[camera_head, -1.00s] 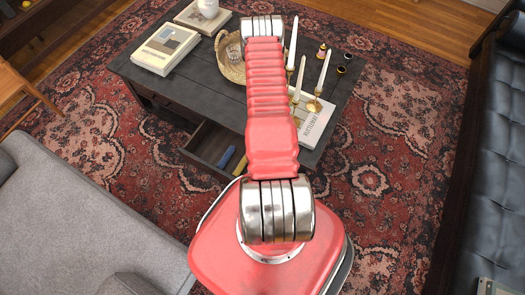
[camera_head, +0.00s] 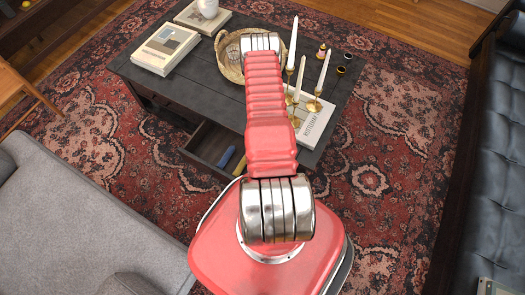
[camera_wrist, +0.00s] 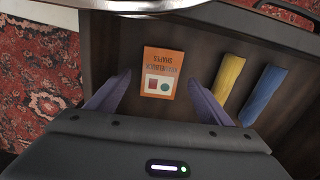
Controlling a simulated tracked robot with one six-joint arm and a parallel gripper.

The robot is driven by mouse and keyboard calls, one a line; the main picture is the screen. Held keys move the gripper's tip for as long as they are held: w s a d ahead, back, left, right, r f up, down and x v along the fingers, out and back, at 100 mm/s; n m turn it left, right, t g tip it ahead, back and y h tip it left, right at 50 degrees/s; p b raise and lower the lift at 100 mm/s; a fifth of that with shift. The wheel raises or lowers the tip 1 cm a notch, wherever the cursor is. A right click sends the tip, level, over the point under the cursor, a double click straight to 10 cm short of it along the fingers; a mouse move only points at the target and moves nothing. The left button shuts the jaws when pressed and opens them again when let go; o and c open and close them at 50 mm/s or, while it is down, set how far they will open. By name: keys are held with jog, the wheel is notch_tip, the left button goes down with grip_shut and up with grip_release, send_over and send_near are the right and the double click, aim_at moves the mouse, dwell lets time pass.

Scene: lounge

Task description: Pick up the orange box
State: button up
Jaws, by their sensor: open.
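The orange box (camera_wrist: 163,61) lies in an open drawer, seen in the wrist view. It is small and flat, with dark lettering and a pale panel bearing a red and a teal shape. My gripper (camera_wrist: 158,78) is open, with its two dark fingers spread on the left and right of the box. The box shows between the fingertips; I cannot tell how far above it they are. In the head view the drawer (camera_head: 203,141) sticks out from the dark coffee table, and my arm hides the gripper and the box.
A yellow item (camera_wrist: 229,82) and a blue item (camera_wrist: 263,95) lie right of the box in the drawer. On the table (camera_head: 185,90) stand candlesticks (camera_head: 314,104), a basket (camera_head: 229,62) and books (camera_head: 166,50). A grey sofa (camera_head: 80,225) is at left, a dark sofa (camera_head: 492,150) at right.

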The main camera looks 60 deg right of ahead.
jog(key=shift+f, duration=1.4)
jog(key=shift+c, duration=0.2)
jog(key=c, duration=1.1)
jog(key=shift+r, duration=0.1)
jog(key=shift+r, duration=4.9)
